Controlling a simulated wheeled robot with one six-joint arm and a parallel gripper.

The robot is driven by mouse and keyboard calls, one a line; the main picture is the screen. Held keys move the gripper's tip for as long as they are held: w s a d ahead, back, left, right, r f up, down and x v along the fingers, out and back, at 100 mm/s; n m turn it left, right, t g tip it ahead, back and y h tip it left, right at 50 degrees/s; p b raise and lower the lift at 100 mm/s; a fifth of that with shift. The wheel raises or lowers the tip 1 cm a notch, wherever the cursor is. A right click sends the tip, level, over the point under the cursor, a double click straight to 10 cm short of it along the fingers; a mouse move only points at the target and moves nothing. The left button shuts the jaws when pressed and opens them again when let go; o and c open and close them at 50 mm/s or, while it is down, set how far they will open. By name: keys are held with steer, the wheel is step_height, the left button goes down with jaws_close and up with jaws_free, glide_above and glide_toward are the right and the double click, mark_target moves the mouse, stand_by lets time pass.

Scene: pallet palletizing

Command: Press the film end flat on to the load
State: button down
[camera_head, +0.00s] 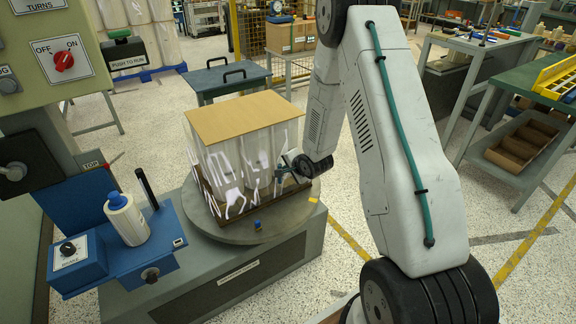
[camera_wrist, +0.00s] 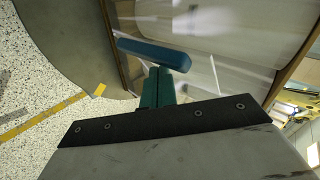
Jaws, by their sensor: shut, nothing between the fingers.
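The load (camera_head: 235,150) is a tall block wrapped in clear, shiny film with a brown sheet (camera_head: 250,115) on top. It stands on a round grey turntable (camera_head: 250,232). My gripper (camera_head: 287,172) is at the load's right side, low down, and looks close against the film. In the wrist view my gripper (camera_wrist: 158,78) is shut and empty, with a blue bar across its tip in front of the wrapped load (camera_wrist: 215,75). I cannot tell whether the tip touches the film. The loose film end cannot be told apart from the bright streaks.
A blue carriage (camera_head: 85,262) with a white film roll (camera_head: 127,220) stands left of the turntable. A control panel (camera_head: 60,60) is at the upper left. A small blue piece (camera_head: 258,225) is at the turntable's front. A green-topped bench (camera_head: 530,95) is at right.

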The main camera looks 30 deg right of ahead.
steer(key=shift+w+a, duration=0.65)
steer(key=shift+w, duration=0.15)
steer(key=shift+w+a, duration=0.5)
steer(key=shift+w, duration=0.4)
steer(key=shift+w+a, duration=0.3)
steer(key=shift+w, duration=0.5)
